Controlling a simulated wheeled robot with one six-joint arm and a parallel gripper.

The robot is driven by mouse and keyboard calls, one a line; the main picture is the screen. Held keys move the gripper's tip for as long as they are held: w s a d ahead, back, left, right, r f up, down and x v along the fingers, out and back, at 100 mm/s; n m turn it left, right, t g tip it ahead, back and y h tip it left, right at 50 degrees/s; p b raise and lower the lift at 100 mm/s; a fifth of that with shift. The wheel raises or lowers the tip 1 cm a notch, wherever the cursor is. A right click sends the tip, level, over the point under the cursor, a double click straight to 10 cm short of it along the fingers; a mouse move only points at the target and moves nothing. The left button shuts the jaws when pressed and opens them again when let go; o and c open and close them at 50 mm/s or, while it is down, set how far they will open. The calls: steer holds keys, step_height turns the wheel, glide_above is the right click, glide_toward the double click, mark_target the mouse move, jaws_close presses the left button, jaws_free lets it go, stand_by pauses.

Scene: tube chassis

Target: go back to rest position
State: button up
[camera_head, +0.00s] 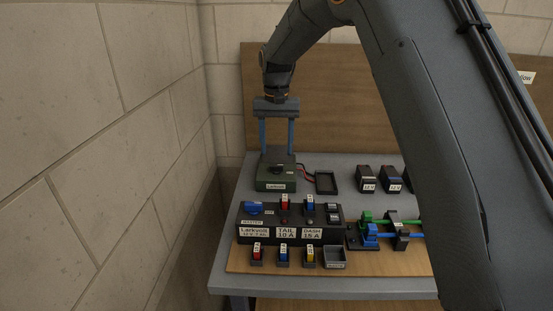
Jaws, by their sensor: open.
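My gripper (277,137) points straight down over the back left of the grey table, with its two blue fingers apart. The fingertips are just above or beside a green box (275,184) with a black knob on top; I cannot tell whether they touch it. Nothing shows between the fingers. My arm comes in from the right and hides the right side of the table.
Several coloured fuses and a small grey tray (334,258) lie in front. A black tray (326,182) and labelled black blocks (366,179) stand behind. A block wall (100,150) rises at left.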

steer(key=shift+r, duration=1.15)
steer(key=shift+r, duration=0.1)
